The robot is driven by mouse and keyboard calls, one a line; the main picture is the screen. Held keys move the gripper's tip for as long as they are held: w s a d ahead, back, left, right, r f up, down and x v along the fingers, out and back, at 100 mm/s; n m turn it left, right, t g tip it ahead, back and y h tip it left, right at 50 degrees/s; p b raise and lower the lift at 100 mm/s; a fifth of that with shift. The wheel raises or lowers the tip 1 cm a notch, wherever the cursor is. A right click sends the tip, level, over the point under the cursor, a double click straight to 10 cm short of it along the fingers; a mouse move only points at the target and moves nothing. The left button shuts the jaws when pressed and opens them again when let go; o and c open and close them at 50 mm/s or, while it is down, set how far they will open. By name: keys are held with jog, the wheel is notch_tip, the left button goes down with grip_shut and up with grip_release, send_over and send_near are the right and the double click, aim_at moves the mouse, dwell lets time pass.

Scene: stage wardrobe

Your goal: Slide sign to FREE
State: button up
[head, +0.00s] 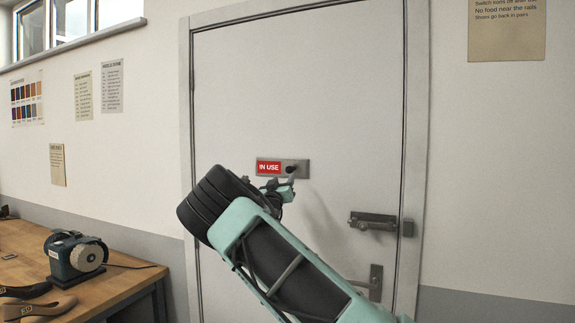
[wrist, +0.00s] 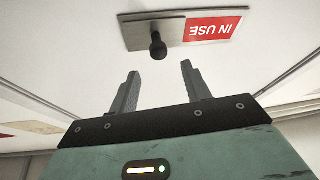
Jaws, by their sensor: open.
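The sliding sign (head: 269,168) on the white door shows a red panel with "IN USE". It is a flat metal plate with a dark round knob (head: 291,169) on its right part in the head view. In the wrist view the sign (wrist: 213,29) appears upside down, with the knob (wrist: 158,46) left of the red panel. My gripper (wrist: 160,68) is open and empty. Its fingertips point at the door, with the knob just beyond the gap between them and apart from both. In the head view my gripper (head: 281,184) is just below the knob, and my arm hides the lower door.
The white door (head: 330,80) has a metal latch (head: 372,221) and a lever handle (head: 375,282) at lower right. A wooden bench (head: 125,281) with a grinder (head: 75,257) stands at left. Paper notices hang on the walls. The door around the sign is clear.

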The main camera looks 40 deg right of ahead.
aim_at(288, 170)
jog(key=p+x, duration=0.3)
jog(key=x, duration=0.4)
jog(key=shift+w+d+r, duration=0.15)
jog(key=shift+d+r, duration=0.15)
jog(key=shift+w+d+p, duration=0.25)
jog(key=shift+d+p, duration=0.15)
jog(key=shift+d, duration=0.1)
grip_shut()
